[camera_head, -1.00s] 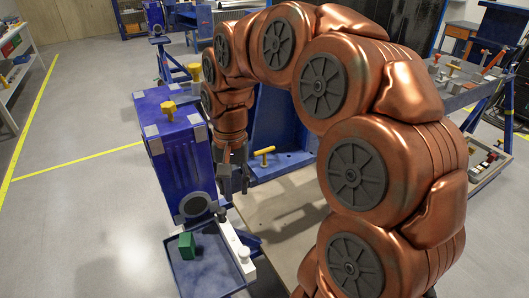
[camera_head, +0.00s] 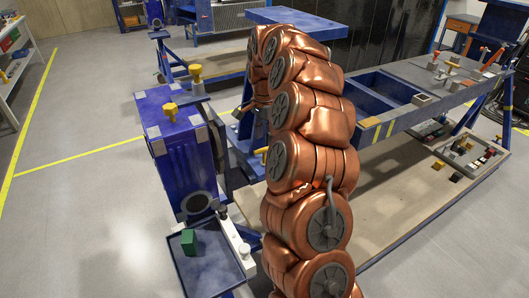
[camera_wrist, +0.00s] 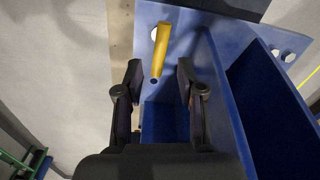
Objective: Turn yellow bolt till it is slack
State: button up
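A yellow bolt (camera_wrist: 161,48) shows in the wrist view, standing off a blue plate (camera_wrist: 197,40). It lies ahead of my gripper (camera_wrist: 158,78), whose two dark fingers are apart with nothing held between them. The bolt's near end shows at the gap between the fingertips; I cannot tell whether they touch. In the head view, a yellow bolt (camera_head: 262,150) shows beside my arm on the blue frame. My gripper is mostly hidden by my arm there.
A long blue bench (camera_head: 420,85) with tools stands to the right. A low board with small parts (camera_head: 470,155) is beneath it. Floor at left is clear.

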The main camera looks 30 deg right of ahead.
aim_at(264, 148)
jog(key=shift+f+p, duration=1.35)
jog(key=shift+f, duration=2.55)
grip_shut()
